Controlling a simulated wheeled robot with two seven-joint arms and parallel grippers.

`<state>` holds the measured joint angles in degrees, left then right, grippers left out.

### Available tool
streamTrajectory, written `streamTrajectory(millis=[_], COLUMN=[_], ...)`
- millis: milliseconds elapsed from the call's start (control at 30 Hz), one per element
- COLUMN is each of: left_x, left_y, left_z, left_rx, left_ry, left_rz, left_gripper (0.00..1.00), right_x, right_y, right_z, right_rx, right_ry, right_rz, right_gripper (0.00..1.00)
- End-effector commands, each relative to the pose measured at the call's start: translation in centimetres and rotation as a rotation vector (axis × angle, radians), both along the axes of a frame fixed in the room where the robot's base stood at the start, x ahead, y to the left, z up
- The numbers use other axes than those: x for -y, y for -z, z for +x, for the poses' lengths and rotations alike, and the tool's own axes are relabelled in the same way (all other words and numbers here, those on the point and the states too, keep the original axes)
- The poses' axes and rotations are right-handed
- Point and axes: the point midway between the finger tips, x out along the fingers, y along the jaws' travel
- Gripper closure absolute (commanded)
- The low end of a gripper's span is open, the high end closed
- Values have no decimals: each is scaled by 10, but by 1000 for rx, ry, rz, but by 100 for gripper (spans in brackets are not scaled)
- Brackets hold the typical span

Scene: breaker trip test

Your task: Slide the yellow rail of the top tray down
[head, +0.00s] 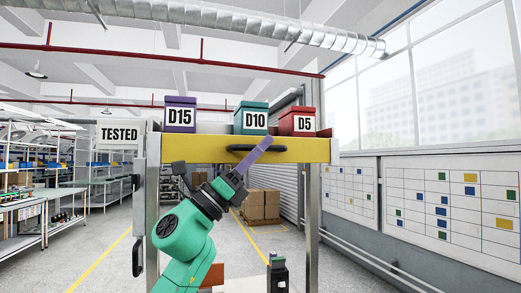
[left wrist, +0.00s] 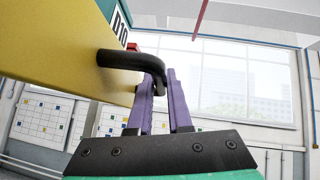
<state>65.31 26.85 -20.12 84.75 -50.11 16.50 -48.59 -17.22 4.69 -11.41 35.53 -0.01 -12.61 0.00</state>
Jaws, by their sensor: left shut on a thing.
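The yellow rail (head: 200,149) runs across the front of the top tray, level, with a black handle (head: 236,148) on its face. In the left wrist view the yellow rail (left wrist: 75,55) slants in from the upper left, and the black handle (left wrist: 125,59) sticks out from it. My left gripper (head: 263,145) reaches up from below, its purple fingers at the handle. In the left wrist view the fingers (left wrist: 163,85) stand on either side of the handle's bent end, shut on it. My right gripper is not in view.
On the tray stand a purple D15 bin (head: 180,113), a teal D10 bin (head: 251,118) and a red D5 bin (head: 297,121). A TESTED sign (head: 118,134) is left of the rail. Metal posts (head: 312,200) flank the opening below. Cardboard boxes (head: 262,204) stand behind.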

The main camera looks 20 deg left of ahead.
Motion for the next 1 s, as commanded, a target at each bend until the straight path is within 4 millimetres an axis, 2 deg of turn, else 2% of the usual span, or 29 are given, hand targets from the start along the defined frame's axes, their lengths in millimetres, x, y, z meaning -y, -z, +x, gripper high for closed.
streamTrajectory(millis=[33, 100, 467, 567, 800, 1000], left_x=[2, 2, -2, -10, -46, -70], left_y=[4, 4, 7, 21, 75, 102], left_z=[1, 1, -1, -8, -42, -65], left_rx=[-5, -5, -3, -3, -5, -5], left_ry=[3, 3, 0, -2, -2, 1], left_rz=[7, 7, 3, 5, 7, 5], left_gripper=[75, 53, 53, 53, 53, 53], right_x=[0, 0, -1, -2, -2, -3], right_y=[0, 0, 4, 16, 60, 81], right_z=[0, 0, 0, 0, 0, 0], right_rx=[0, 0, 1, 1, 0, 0], right_ry=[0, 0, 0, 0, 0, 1], right_rz=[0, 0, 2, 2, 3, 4], right_gripper=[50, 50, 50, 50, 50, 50])
